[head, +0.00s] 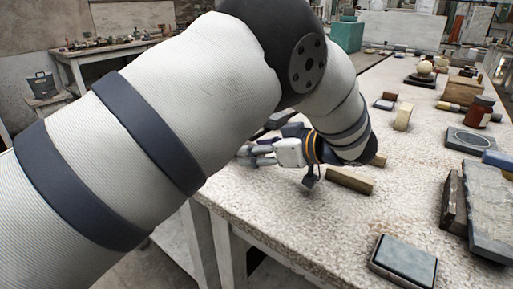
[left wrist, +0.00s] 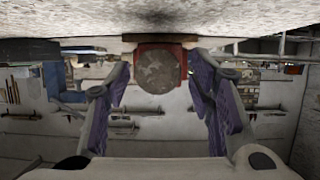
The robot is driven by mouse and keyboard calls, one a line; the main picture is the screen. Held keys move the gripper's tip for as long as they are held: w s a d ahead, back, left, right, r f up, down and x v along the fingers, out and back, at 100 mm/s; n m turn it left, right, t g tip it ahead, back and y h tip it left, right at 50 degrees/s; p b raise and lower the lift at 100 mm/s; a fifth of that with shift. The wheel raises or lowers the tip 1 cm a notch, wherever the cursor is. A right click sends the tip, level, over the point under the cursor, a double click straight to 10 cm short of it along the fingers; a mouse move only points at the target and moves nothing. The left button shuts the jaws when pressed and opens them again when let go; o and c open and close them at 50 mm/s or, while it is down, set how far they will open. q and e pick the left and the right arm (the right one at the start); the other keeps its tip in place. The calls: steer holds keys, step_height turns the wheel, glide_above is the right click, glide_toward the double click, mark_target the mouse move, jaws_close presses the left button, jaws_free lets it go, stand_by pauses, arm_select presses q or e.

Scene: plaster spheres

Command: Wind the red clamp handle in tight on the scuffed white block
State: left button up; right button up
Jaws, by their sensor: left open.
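My left gripper (head: 256,154) is low over the near left edge of the stone-topped bench, partly hidden by my arm in the head view. In the left wrist view its two purple-padded fingers (left wrist: 158,78) are spread apart and empty. Beyond the fingertips and between them is a round, scuffed greyish face (left wrist: 156,73) with red parts (left wrist: 143,49) showing around it. I cannot tell whether these are the clamp handle and the white block. A dark bluish piece (head: 290,130) lies behind the gripper. No clamp handle can be made out in the head view. My right gripper is not in view.
A wooden bar (head: 349,180) lies just right of the gripper. A grey framed slab (head: 404,261), leaning slabs (head: 490,212) and a brown jar (head: 479,112) occupy the right side. The bench between bar and grey slab is clear. A side table (head: 108,56) stands back left.

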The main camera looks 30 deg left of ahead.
arm_select(q)
steer(key=shift+w+a+f, duration=0.1)
steer(key=shift+a, duration=0.05)
steer(key=c, duration=1.2)
steer(key=shift+o, duration=0.2)
steer(key=shift+w+f+m+g+b, duration=0.1)
steer(key=shift+f+m+g+b, duration=0.1)
steer(key=shift+m+g, duration=0.3)
steer(key=shift+w+f+m+g+b, duration=0.1)
steer(key=shift+f+m+g+b, duration=0.15)
steer(key=shift+m, duration=0.35)
steer(key=shift+r+m+g, duration=0.1)
steer(key=shift+m+g, duration=0.25)
steer(key=shift+m, duration=0.05)
steer(key=shift+r+m+b, duration=0.2)
steer(key=shift+m+b, duration=0.1)
steer(key=shift+r, duration=0.1)
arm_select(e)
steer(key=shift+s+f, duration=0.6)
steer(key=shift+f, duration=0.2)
